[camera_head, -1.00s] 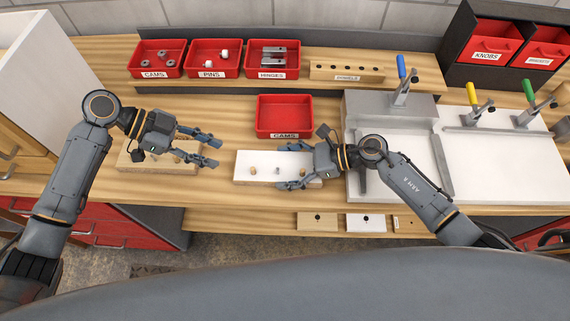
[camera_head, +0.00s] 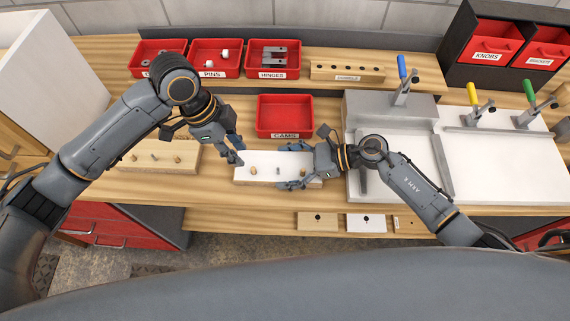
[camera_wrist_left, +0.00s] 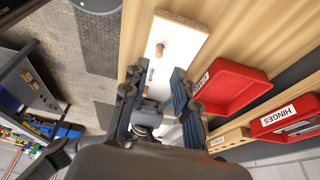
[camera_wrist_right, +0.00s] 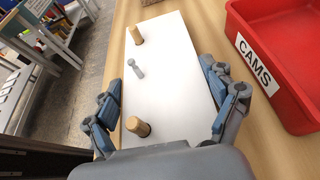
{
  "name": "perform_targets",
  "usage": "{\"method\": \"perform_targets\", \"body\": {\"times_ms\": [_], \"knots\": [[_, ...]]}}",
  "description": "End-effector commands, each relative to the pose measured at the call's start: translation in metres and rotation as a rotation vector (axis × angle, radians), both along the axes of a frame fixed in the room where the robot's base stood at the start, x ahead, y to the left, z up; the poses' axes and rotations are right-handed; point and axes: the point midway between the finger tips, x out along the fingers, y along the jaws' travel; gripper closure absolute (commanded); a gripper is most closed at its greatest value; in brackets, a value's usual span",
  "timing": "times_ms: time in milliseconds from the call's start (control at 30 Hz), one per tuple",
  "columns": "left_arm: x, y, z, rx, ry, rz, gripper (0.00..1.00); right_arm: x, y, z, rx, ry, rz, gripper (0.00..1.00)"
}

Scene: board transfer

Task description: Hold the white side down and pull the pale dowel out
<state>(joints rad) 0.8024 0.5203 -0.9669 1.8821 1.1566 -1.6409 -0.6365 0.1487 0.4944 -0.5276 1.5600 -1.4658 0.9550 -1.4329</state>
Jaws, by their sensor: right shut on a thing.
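The white side (camera_head: 242,178) lies flat on the bench, white face up. It carries two upright wooden dowels and a metal pin (camera_wrist_right: 136,68) between them. One dowel (camera_wrist_right: 137,36) stands towards the far end in the right wrist view, and the other (camera_wrist_right: 138,127) is close to my right palm. My right gripper (camera_head: 291,166) is shut across the side's right part, fingers along both long edges (camera_wrist_right: 165,95). My left gripper (camera_head: 237,152) is open and empty above the side's left end. In the left wrist view, a dowel (camera_wrist_left: 159,50) shows beyond its fingers (camera_wrist_left: 155,90).
A red CAMS bin (camera_head: 285,115) stands right behind the white side. A wooden board (camera_head: 160,165) with pins lies to its left. A grey fixture (camera_head: 400,140) stands to its right. Small labelled blocks (camera_head: 318,222) lie along the front edge.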

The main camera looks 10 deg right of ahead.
Motion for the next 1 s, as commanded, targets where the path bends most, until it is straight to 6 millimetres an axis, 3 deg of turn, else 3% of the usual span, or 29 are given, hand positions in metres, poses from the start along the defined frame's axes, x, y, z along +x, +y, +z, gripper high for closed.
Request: {"method": "perform_targets", "body": {"times_ms": [300,500,967,1000], "knots": [[-0.003,-0.014,-0.044,-0.001,0.004,-0.001,0.72,0.000,0.000,-0.001,-0.002,0.001,0.000,0.62],[-0.004,-0.019,-0.064,-0.003,0.003,0.000,0.72,0.000,0.000,-0.001,-0.002,0.001,0.000,0.62],[-0.004,-0.022,-0.072,-0.003,0.001,-0.001,0.72,0.000,0.000,-0.001,-0.002,0.001,0.000,0.62],[-0.004,-0.022,-0.072,-0.002,0.001,-0.001,0.80,0.000,0.000,-0.001,-0.002,0.001,0.000,0.62]]}}
